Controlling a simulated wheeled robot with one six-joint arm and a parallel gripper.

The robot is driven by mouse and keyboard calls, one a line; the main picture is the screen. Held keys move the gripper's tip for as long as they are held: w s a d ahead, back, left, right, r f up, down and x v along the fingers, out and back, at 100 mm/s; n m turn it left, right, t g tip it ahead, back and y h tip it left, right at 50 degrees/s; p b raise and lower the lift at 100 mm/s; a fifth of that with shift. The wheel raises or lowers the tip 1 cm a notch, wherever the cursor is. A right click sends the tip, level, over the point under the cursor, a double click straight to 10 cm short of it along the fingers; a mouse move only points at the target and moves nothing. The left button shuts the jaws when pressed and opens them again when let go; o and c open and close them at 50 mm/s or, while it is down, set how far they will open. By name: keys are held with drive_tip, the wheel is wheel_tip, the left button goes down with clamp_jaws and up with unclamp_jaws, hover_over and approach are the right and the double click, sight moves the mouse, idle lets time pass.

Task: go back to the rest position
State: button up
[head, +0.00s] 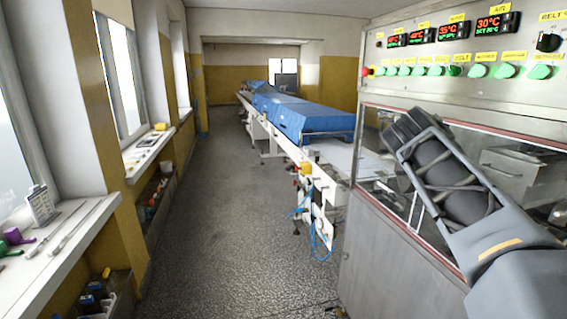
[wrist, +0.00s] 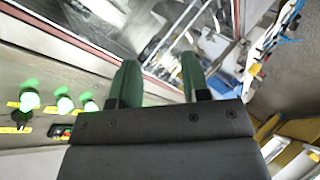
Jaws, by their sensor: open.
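My gripper shows in the wrist view (wrist: 158,85) as two green-padded fingers standing apart with nothing between them. Beyond the fingertips are the glass front and metal parts of the machine. In the head view my dark grey arm reaches up from the lower right across the front of the enrober machine (head: 385,235); the fingertips are not clearly shown there. The machine's control panel (head: 470,40) with lit displays and green buttons is above the arm. Its green buttons also show at the left of the wrist view (wrist: 30,98).
A long conveyor (head: 315,170) with a blue cover (head: 290,115) runs away beyond the machine. An open grey floor aisle (head: 220,220) lies to the left. Window sills (head: 60,240) with small items line the left wall. Bins (head: 100,295) stand below them.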

drive_tip(key=s+a+f+y, duration=0.2)
drive_tip(key=a+f, duration=0.1)
drive_tip(key=f, duration=0.3)
drive_tip(key=s+a+f+g+y, duration=0.1)
drive_tip(key=a+f+y, duration=0.15)
drive_tip(key=f, duration=0.35)
drive_tip(key=s+a+f+y, duration=0.2)
drive_tip(key=a+f, duration=0.1)
drive_tip(key=f, duration=0.3)
drive_tip(key=s+a+f+g+y, duration=0.2)
drive_tip(key=s+a+f+y, duration=0.1)
drive_tip(key=s+a+f, duration=0.4)
drive_tip(key=s+f, duration=0.3)
drive_tip(key=f, duration=0.1)
drive_tip(key=shift+s+a+f, duration=0.3)
drive_tip(key=shift+a+f, duration=0.05)
drive_tip(key=shift+a, duration=0.05)
drive_tip(key=shift+c, duration=0.4)
drive_tip(key=shift+s, duration=0.1)
